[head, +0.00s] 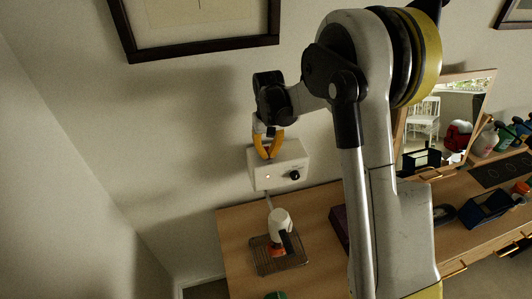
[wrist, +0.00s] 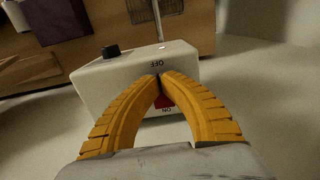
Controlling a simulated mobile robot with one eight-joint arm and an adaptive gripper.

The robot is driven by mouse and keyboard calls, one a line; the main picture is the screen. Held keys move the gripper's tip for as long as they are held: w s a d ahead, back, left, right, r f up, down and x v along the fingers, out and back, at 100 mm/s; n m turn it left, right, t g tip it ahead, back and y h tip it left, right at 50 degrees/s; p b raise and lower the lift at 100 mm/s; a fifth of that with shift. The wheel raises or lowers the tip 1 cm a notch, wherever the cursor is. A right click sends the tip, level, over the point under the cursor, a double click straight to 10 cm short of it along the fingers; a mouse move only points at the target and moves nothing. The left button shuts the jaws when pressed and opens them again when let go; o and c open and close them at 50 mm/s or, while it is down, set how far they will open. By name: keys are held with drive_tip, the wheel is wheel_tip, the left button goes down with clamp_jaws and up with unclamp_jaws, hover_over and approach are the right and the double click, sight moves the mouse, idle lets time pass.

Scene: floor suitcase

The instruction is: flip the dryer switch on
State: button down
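A white switch box (head: 278,167) is on the wall above the desk, with a black knob (head: 295,175) and a small light on its front. In the wrist view the box (wrist: 105,75) bears the labels OFF and ON, with a red switch (wrist: 163,102) partly hidden behind my fingers. My gripper (head: 267,155) is at the top of the box. Its yellow fingers arch together and their tips (wrist: 161,76) meet at the OFF end of the switch; I cannot tell whether they touch it. A white hair dryer (head: 280,222) stands below the box.
The dryer is at a wire basket (head: 262,262) on the wooden desk (head: 235,240). A framed picture (head: 195,50) hangs above. A mirror (head: 445,120), bottles and a dark box (head: 487,208) are at the right. Clear wall lies left of the switch box.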

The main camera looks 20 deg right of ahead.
drive_tip(key=shift+r, duration=0.1)
drive_tip(key=shift+r+p, duration=1.7)
drive_tip(key=shift+r, duration=1.75)
drive_tip(key=shift+s+f, duration=0.1)
drive_tip(key=shift+f, duration=0.05)
